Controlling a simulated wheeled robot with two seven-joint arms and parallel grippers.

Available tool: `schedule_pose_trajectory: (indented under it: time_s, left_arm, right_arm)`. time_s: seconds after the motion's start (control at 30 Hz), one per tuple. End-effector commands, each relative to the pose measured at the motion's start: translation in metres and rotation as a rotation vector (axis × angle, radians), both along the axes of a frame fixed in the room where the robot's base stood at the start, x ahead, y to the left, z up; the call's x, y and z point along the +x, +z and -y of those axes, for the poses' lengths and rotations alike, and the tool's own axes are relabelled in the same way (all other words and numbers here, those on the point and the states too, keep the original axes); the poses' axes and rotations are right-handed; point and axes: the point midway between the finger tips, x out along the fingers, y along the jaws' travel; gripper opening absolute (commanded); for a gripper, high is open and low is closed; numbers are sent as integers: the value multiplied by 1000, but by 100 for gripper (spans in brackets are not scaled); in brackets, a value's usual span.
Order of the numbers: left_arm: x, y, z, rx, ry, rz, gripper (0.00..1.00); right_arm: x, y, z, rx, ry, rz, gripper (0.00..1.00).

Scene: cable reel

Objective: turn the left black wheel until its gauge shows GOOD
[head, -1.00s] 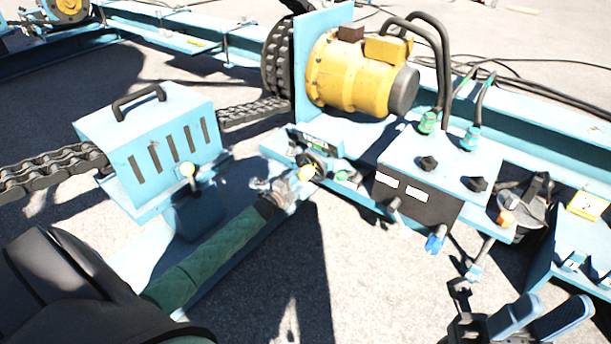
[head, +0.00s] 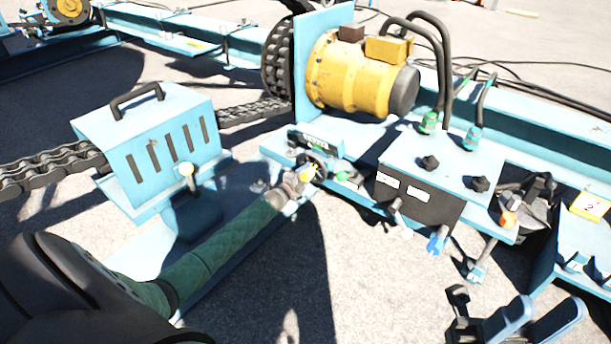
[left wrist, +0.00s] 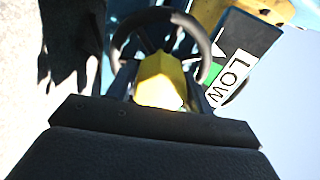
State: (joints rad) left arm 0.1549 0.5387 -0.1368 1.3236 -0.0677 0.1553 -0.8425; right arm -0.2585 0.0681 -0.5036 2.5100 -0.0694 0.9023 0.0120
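The black wheel (head: 318,165) sits on the blue frame below the yellow motor. In the left wrist view the wheel (left wrist: 168,22) shows its rim and spokes, with a yellow piece (left wrist: 160,80) in front of its middle. The gauge (left wrist: 230,78) beside it reads LOW, with a green patch and a white pointer nearby. My left gripper (head: 300,177) is at the wheel, at the end of the green-sleeved arm. Its fingertips are too small or hidden to tell whether they grip. My right gripper (head: 505,320) is at the lower right, away from the wheel; its opening is unclear.
A control box (head: 440,165) with black knobs, levers and hoses is to the right.

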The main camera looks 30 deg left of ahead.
Motion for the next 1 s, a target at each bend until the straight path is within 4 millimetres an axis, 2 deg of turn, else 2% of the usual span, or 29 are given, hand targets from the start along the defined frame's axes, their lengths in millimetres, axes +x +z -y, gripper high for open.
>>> schedule_pose_trajectory:
  time_s: [0.03, 0.2, 0.57, 1.0]
  left_arm:
    - [0, 0, 0, 0, 0, 0, 42]
    - [0, 0, 0, 0, 0, 0, 9]
    - [0, 0, 0, 69, 1, 5, 9]
    - [0, -1, 1, 399, 0, 31, 8]
  right_arm:
    - [0, 0, 0, 0, 0, 2, 36]
    - [0, 2, 0, 1, 0, 8, 36]
    - [0, 4, 1, 2, 2, 4, 36]
    - [-1, 5, 2, 13, 4, 0, 36]
